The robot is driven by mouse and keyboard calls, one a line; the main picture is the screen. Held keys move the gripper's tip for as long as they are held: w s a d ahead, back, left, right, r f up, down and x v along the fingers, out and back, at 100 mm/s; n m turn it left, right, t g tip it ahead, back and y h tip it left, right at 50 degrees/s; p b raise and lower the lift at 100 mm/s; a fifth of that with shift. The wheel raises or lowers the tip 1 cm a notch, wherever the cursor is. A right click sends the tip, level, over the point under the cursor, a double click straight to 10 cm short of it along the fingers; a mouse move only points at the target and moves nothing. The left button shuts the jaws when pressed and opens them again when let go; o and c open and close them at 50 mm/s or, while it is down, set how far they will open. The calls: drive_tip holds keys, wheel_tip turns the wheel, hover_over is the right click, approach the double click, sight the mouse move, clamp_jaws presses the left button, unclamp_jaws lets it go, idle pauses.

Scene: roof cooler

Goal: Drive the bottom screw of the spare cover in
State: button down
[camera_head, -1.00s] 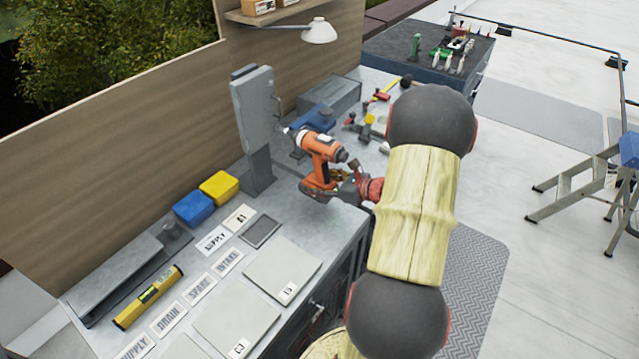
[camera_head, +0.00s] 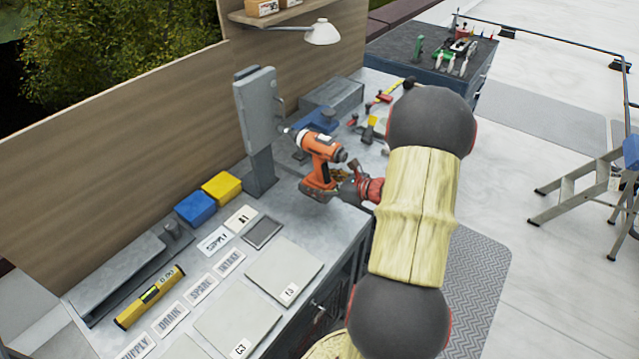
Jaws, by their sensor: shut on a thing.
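My gripper (camera_head: 348,184) is shut on an orange and black cordless driver (camera_head: 322,148) and holds it over the bench. The driver's nose points left, toward a grey upright box on a post (camera_head: 257,110), with its tip close to the box's right side. I cannot tell whether the tip touches it. The box seems to be the spare cover's housing, but its cover face and any bottom screw are turned away or too small to make out. A label plate reading SPARE (camera_head: 201,289) lies on the bench.
The grey bench (camera_head: 150,290) carries a yellow level (camera_head: 150,296), blue (camera_head: 195,208) and yellow (camera_head: 221,187) boxes, and flat panels (camera_head: 284,268). A lamp (camera_head: 321,32) hangs above. Tools lie behind the driver. A stepladder (camera_head: 590,190) stands at right.

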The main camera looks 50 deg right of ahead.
sight(332, 189)
drive_tip(key=shift+w+r, duration=0.15)
drive_tip(key=shift+w, duration=0.7)
idle(1.9)
drive_tip(key=shift+s, duration=0.15)
drive_tip(key=shift+s+d+p, duration=0.15)
drive_tip(key=shift+s+p, duration=0.2)
drive_tip(key=shift+s, duration=1.35)
drive_tip(key=shift+s+d+p, duration=0.1)
drive_tip(key=shift+s+p, duration=0.2)
drive_tip(key=shift+s, duration=1.4)
